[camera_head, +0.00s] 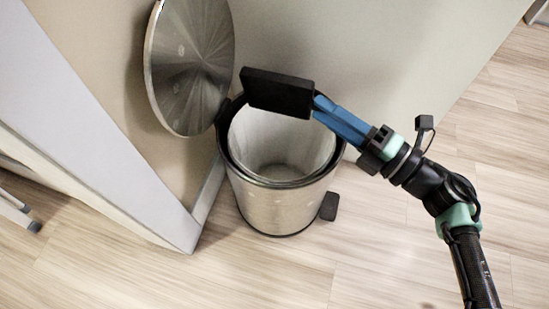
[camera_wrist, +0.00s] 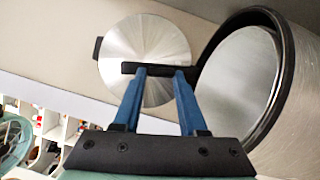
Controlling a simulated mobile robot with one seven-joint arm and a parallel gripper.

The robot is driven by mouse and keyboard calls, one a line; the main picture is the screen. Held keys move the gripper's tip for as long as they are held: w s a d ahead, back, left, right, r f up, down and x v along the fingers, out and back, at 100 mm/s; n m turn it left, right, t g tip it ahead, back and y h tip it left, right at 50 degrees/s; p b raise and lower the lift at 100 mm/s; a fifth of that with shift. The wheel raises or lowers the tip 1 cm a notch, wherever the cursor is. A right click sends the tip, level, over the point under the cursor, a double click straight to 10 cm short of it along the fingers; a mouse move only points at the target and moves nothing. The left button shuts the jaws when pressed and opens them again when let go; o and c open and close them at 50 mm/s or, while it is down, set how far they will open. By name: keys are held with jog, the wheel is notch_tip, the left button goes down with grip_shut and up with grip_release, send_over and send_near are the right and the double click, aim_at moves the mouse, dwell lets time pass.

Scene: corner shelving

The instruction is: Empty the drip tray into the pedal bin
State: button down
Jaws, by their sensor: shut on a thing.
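The pedal bin (camera_head: 275,206) is a brushed steel cylinder with a black rim, standing on the floor with its round lid (camera_head: 190,65) open. Its inside looks pale and I see no contents. The drip tray (camera_head: 277,92) is a black rectangular slab above the bin's far rim, over part of the opening. I cannot tell whether it holds anything or which face shows. My gripper (camera_head: 319,104) has blue fingers shut on the tray's right end. In the wrist view, the tray (camera_wrist: 157,68) shows edge-on between the fingertips, with the lid (camera_wrist: 150,40) behind and the bin (camera_wrist: 283,110) at right.
The bin's black pedal (camera_head: 329,206) sticks out at its right. A wall panel edge (camera_head: 110,150) stands close left of the bin, and a wall (camera_head: 370,50) is behind. Wood floor (camera_head: 400,255) is clear in front and right. Shelving (camera_wrist: 50,130) shows in the wrist view.

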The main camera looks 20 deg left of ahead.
jog(key=m+p, duration=0.1)
jog(key=p, duration=0.1)
jog(key=m+h+p, duration=0.1)
jog(key=m+p, duration=0.1)
jog(key=p, duration=0.1)
jog(key=shift+r+g+p, duration=0.3)
jog(key=shift+p, duration=0.05)
jog(key=m+p, duration=0.1)
jog(key=p, duration=0.1)
jog(key=m+h+p, duration=0.1)
jog(key=m+p, duration=0.1)
jog(key=shift+r+g, duration=0.25)
jog(key=shift+g, duration=0.15)
